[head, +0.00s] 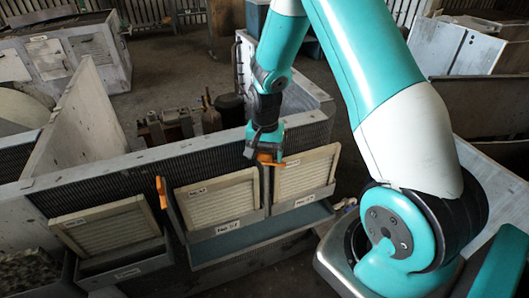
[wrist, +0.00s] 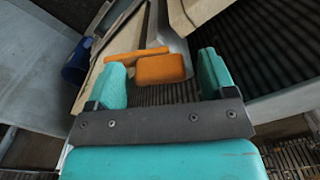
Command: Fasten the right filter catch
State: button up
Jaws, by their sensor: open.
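In the wrist view the catch shows as a broad orange block (wrist: 161,69) and a thinner orange bar (wrist: 137,55). My gripper (wrist: 162,70) is open, with one teal finger on each side of the block. Gaps show between the block and both fingers. I cannot tell how deep the block sits between them.
The middle filter (head: 218,200) and left filter (head: 107,228) sit to the left. Another orange catch (head: 160,191) stands upright between them. A grey-blue tray (head: 245,237) juts out below. Grey housing walls (head: 85,120) rise behind. A blue cylindrical object (wrist: 76,62) shows in the wrist view.

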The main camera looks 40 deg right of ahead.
jog(key=shift+c, duration=0.2)
jog(key=c, duration=0.9)
jog(key=shift+r+n, duration=0.1)
jog(key=shift+n, duration=3)
jog(key=o, duration=0.9)
jog(key=shift+o, duration=0.2)
